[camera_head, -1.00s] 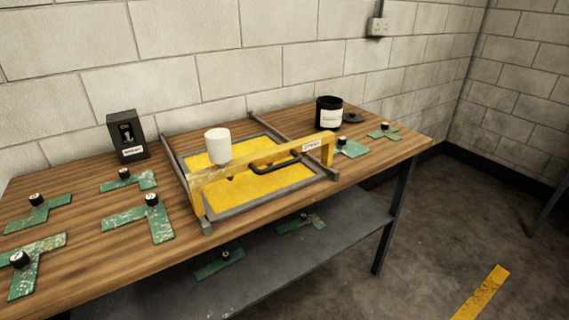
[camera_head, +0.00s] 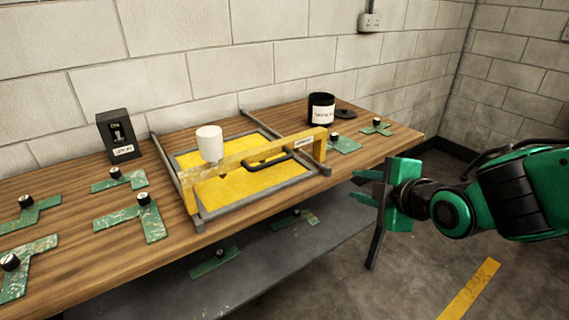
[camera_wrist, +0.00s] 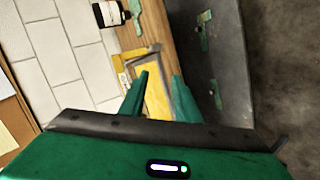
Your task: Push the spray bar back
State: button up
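The yellow spray bar (camera_head: 235,167) spans the grey rail frame on the workbench, near the frame's front side. My green gripper (camera_head: 361,187) is right of the bench's front edge, clear of the bar and handle. In the wrist view my gripper's fingers (camera_wrist: 160,84) are apart with nothing held, and the yellow plate (camera_wrist: 154,100) shows between them.
A black switch box (camera_head: 118,136) stands at the back left. Several green L-shaped plates with black knobs, such as one (camera_head: 147,218), lie around the frame. A lower shelf (camera_head: 330,228) is beneath.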

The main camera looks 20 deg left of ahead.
aim_at(273, 164)
jog(key=s+a+r+n+y, duration=0.2)
jog(key=s+a+n+y, duration=0.1)
jog(key=a, duration=0.4)
jog(key=s+a+r+n+y, duration=0.2)
jog(key=s+a+n, duration=0.1)
jog(key=a, duration=0.4)
jog(key=x, duration=1)
jog(key=shift+w+d+f, duration=0.1)
jog(key=shift+w+f, duration=0.05)
jog(key=shift+w, duration=0.35)
grip_shut()
